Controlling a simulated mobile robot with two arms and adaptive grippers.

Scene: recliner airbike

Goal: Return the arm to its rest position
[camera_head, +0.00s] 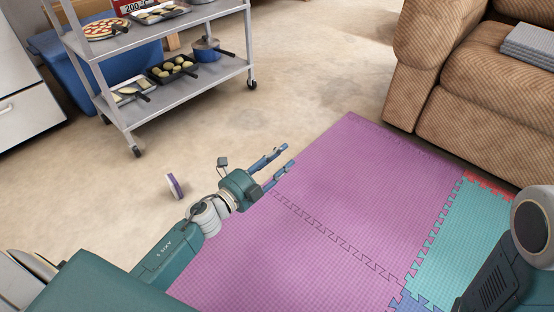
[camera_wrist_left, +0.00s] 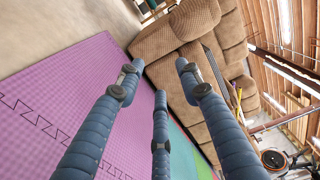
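My left gripper (camera_head: 277,166) reaches out over the purple foam mat (camera_head: 350,190), with its blue fingers extended and apart. In the left wrist view, the three fingers of this gripper (camera_wrist_left: 159,76) are spread, with nothing between them. It is open and empty, and appears to be held above the floor. Part of my right arm (camera_head: 500,265) shows at the lower right of the head view, but its gripper is out of view.
A grey shelf cart (camera_head: 182,92) with food and pans stands at upper left, by a blue bin (camera_head: 62,62). A brown recliner sofa (camera_head: 460,70) is at upper right.

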